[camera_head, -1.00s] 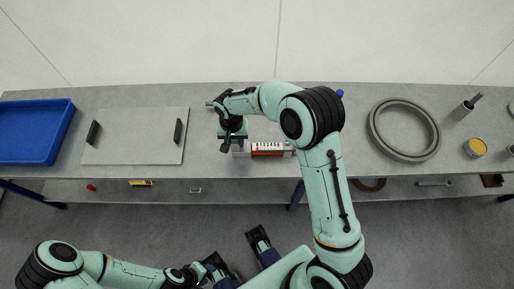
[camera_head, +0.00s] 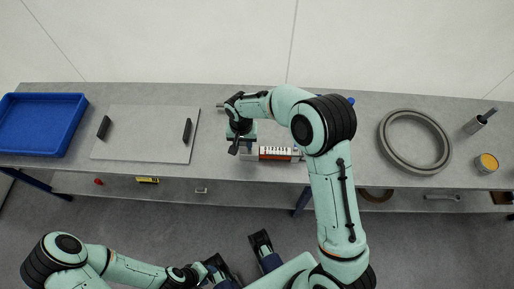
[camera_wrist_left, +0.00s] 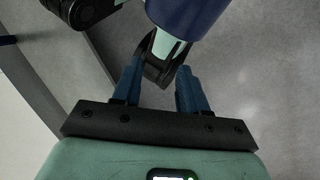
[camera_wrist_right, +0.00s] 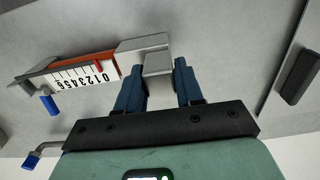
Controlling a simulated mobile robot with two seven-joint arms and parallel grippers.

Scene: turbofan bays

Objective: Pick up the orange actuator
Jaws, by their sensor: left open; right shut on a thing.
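The orange actuator (camera_head: 278,153) lies along the front part of the grey bench, partly under my right arm. In the right wrist view its orange body (camera_wrist_right: 82,63) carries a white numbered scale and has grey end blocks. My right gripper (camera_head: 246,147) is over its left end in the head view. In the right wrist view the right gripper (camera_wrist_right: 159,72) is shut on the grey end block, which sits between the blue fingers. I cannot tell whether the actuator is clear of the bench. My left gripper (camera_wrist_left: 160,78) is open and empty, away from the bench.
A blue tray (camera_head: 76,123) stands at the bench's left end, beside a pale plate (camera_head: 145,145) with two dark uprights. A large grey ring (camera_head: 384,140), a grey cup (camera_head: 474,125) and a yellow-topped tin (camera_head: 487,163) stand at the right. A lower shelf (camera_head: 230,193) holds small items.

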